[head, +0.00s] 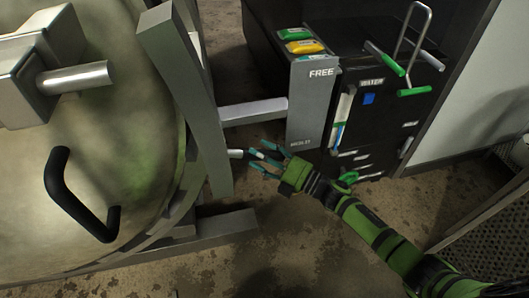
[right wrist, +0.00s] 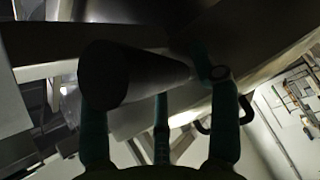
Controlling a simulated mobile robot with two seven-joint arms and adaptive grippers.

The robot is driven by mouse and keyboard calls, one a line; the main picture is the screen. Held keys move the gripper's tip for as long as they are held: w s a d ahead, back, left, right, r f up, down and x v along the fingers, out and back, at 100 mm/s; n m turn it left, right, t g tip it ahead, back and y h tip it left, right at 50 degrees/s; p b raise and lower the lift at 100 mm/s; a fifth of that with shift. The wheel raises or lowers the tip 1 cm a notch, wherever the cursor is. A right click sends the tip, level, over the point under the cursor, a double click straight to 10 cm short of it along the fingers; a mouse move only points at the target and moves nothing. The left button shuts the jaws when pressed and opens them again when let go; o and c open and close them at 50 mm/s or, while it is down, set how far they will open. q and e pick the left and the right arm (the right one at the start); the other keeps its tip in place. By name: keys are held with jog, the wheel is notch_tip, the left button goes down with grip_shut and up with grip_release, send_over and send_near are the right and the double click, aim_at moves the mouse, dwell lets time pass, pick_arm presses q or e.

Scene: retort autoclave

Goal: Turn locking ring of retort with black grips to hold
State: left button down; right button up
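The retort's large round metal door (head: 130,120) fills the left of the head view, with a grey rim (head: 185,185) around it. A black bent handle (head: 85,200) stands on the door face. A short light grip (head: 236,153) sticks out from the rim side toward my right gripper (head: 262,159). My left gripper is not in view.
A grey box marked FREE (head: 312,105) and a black cabinet (head: 385,110) with green-handled tools stand behind my right gripper. A metal post (head: 185,90) and a crossbar (head: 253,111) are close by. Bare stained floor (head: 280,235) lies below.

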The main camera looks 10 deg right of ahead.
jog(key=shift+f+h, duration=0.3)
jog(key=shift+f, duration=0.5)
jog(key=shift+d, duration=0.1)
jog(key=shift+s+d+f, duration=0.1)
jog(key=shift+d, duration=0.05)
jog(key=r+v, duration=0.1)
jog(key=v, duration=1)
jog(key=shift+d, duration=0.2)
jog(key=shift+r, duration=0.1)
